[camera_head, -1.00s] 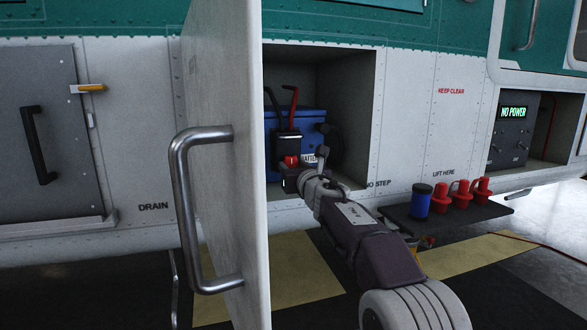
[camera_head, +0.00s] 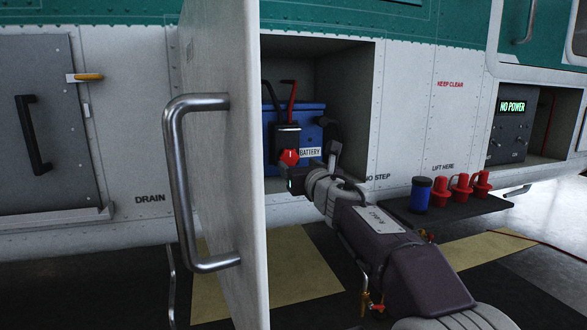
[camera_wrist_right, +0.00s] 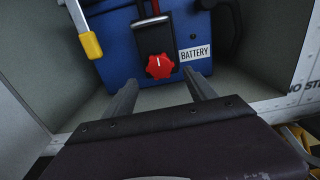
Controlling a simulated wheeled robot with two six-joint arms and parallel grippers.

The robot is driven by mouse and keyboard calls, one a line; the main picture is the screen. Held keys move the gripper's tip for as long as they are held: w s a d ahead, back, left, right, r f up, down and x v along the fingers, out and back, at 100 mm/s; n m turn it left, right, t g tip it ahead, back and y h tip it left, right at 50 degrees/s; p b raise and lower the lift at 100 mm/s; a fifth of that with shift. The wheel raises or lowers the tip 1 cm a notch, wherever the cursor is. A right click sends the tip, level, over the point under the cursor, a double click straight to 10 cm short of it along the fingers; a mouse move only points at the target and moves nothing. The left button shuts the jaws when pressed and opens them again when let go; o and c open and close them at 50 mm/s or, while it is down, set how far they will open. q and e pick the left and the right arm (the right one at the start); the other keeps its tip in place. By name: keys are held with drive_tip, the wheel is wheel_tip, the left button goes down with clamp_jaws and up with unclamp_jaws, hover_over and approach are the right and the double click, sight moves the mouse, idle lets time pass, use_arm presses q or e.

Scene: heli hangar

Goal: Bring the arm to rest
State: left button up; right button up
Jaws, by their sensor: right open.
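My right gripper (camera_head: 312,172) is at the mouth of the open battery bay, its jaws open and empty. In the right wrist view the two fingers (camera_wrist_right: 163,86) point into the bay, spread apart, with a gap between them and the red knob (camera_wrist_right: 160,66). The knob (camera_head: 289,157) sits on a black block on the front of the blue battery (camera_head: 308,114), beside the BATTERY label. The battery also shows in the right wrist view (camera_wrist_right: 120,48). My left gripper is not in view.
The open bay door (camera_head: 222,120) with its metal handle (camera_head: 172,180) stands close left of my right arm. To the right, a dark shelf (camera_head: 440,213) carries a blue can (camera_head: 420,194) and several red plugs (camera_head: 460,188). A panel (camera_head: 508,125) reads NO POWER.

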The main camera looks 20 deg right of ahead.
drive_tip(key=s, duration=0.3)
